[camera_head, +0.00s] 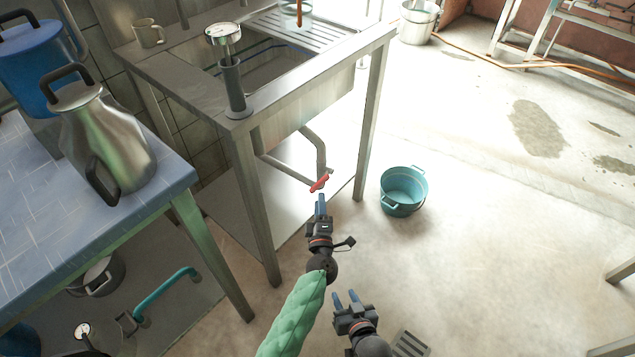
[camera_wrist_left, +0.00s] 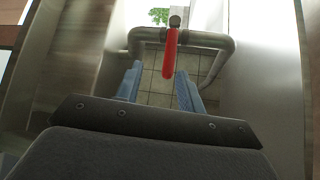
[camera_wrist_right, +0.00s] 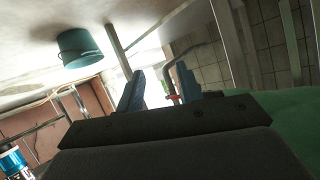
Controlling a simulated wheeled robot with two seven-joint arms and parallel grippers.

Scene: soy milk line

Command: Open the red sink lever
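The red sink lever (camera_head: 320,182) sits on the drain pipe (camera_head: 309,152) under the metal sink. In the left wrist view the lever (camera_wrist_left: 170,58) is a red bar on the pipe (camera_wrist_left: 204,40), lying ahead of and between my left fingers. My left gripper (camera_head: 320,204) is just below the lever in the head view; its blue fingers (camera_wrist_left: 158,88) are apart with nothing held. Whether they touch the lever is not clear. My right gripper (camera_head: 346,299) is open and empty, lower and farther from the sink. The lever also shows small in the right wrist view (camera_wrist_right: 175,99).
The sink table's front leg (camera_head: 254,210) stands left of my left gripper, and another leg (camera_head: 369,125) stands to its right. A teal bucket (camera_head: 403,190) is on the floor to the right. Floor at right is mostly clear.

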